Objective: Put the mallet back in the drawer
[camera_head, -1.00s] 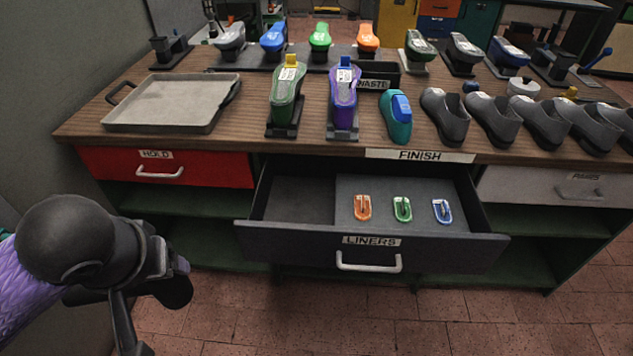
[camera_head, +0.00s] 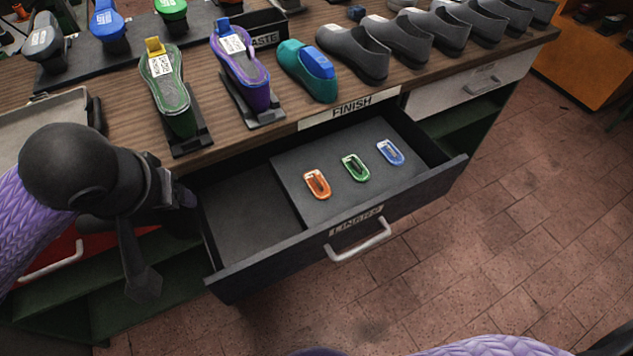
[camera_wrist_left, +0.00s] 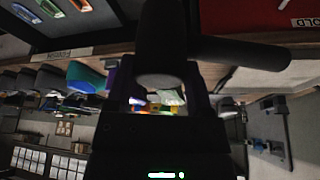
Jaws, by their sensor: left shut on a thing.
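The open LINERS drawer (camera_head: 345,252) sticks out below the bench top. Its left compartment (camera_head: 250,208) is bare where it shows, and its raised right part holds an orange, a green and a blue clip-like piece. My left gripper (camera_head: 183,197) is shut on the dark mallet, just beside the drawer's left wall. In the left wrist view the mallet (camera_wrist_left: 165,50) shows as a cylinder with a bar to the right. My right gripper is out of view.
The bench top (camera_head: 120,125) above the drawer carries a green shoe form (camera_head: 168,95), a purple one (camera_head: 240,65), a teal one (camera_head: 305,70) and several grey shoes. A red drawer front (camera_head: 50,255) is at left. Floor is clear at right.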

